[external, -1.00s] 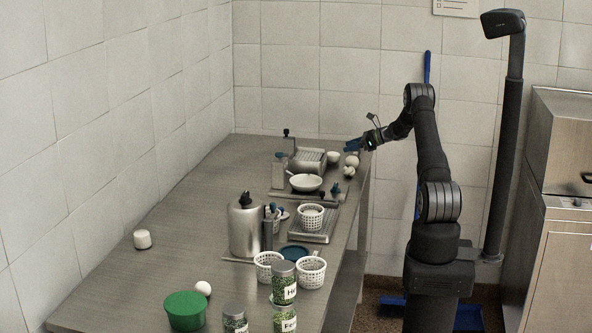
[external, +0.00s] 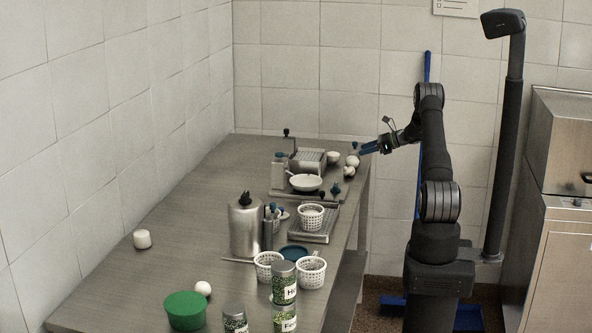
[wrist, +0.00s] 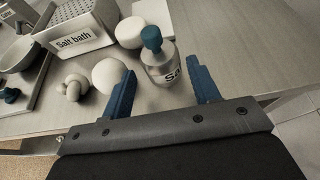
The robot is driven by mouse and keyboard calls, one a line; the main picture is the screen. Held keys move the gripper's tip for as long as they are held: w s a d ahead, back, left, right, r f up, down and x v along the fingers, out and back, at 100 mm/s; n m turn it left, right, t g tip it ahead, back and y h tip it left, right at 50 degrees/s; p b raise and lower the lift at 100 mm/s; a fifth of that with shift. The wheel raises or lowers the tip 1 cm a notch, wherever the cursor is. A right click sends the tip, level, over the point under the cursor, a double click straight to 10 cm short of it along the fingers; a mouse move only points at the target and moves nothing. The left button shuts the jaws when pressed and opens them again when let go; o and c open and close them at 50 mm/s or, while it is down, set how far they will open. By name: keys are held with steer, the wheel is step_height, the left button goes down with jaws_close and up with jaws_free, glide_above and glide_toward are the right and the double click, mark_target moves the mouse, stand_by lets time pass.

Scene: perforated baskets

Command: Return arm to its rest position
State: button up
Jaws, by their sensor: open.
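White round items (wrist: 109,75) and a "Salt bath" container (wrist: 78,30) sit near the table's far end. Perforated white baskets (external: 311,272), a steel canister (external: 245,228), jars (external: 284,283) and a green tub (external: 185,311) stand nearer. Floor right of the table holds my base.

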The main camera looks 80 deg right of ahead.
mark_target(351, 154)
steer(key=v, duration=0.6)
steer(key=x, duration=1.3)
steer(key=r, duration=0.4)
steer(key=shift+s+r, duration=0.25)
steer(key=w+r+v, duration=0.1)
steer(key=r+v, duration=0.1)
steer(key=v, duration=1.1)
steer(key=w+d+m+g+h, duration=0.4)
steer(key=w+d+m+h, duration=0.4)
steer(key=d+m+h, duration=0.1)
steer(key=shift+h, duration=0.3)
steer(key=w+f, duration=0.2)
steer(key=w, duration=0.1)
steer(key=w+f, duration=0.1)
steer(key=w, duration=0.1)
steer(key=w+f, duration=0.2)
steer(key=w, duration=0.1)
steer(key=shift+w+f, duration=0.3)
steer(key=shift+f, duration=0.05)
steer(key=shift+w+f, duration=0.2)
steer(key=shift+w, duration=0.05)
steer(key=shift+a+f, duration=0.1)
steer(key=shift+s, duration=0.1)
